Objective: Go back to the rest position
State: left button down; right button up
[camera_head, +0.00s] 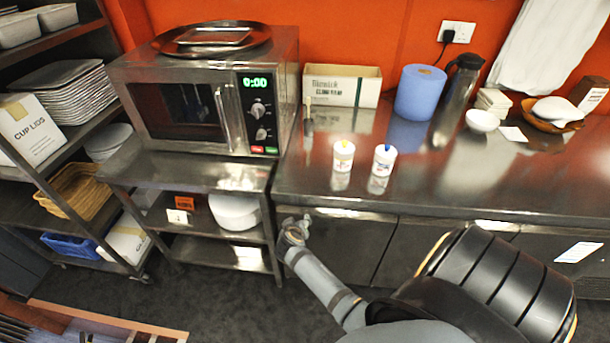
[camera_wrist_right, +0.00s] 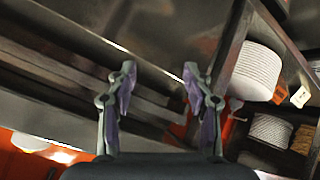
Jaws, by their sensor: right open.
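My right arm comes in from the bottom of the head view. Its gripper (camera_head: 293,228) hangs in front of the steel counter's edge, near the gap between the counter and the microwave stand. In the right wrist view the right gripper (camera_wrist_right: 158,78) has its two fingers well apart, with nothing between them. My left gripper is not in either view.
A steel counter (camera_head: 310,184) holds two small white tubs (camera_head: 343,156) (camera_head: 384,160), a blue roll (camera_head: 420,92) and a dark flask (camera_head: 456,100). A microwave (camera_head: 210,95) stands left on a shelved stand (camera_head: 190,175). White plates (camera_head: 235,211) sit below. The dark floor (camera_head: 240,305) shows free room.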

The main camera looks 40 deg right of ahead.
jog(key=shift+s+f, duration=0.1)
jog(key=shift+f, duration=0.1)
dwell(0.4)
jog(key=s+a+f+n+g+y, duration=0.1)
jog(key=s+a+f+y, duration=0.1)
jog(key=s+f, duration=0.65)
jog(key=s+a+f+n+g+y, duration=0.2)
jog(key=s+f, duration=0.3)
jog(key=f, duration=0.6)
jog(key=s+a+f+g, duration=0.1)
jog(key=s+f, duration=0.3)
jog(key=s, duration=0.5)
jog(key=s+a+f+g+y, duration=0.1)
jog(key=s+f, duration=0.3)
jog(key=s, duration=0.4)
jog(key=s+a+f+g+y, duration=0.1)
jog(key=s+f, duration=0.3)
jog(key=s, duration=0.5)
jog(key=shift+s, duration=0.3)
jog(key=shift+o, duration=0.2)
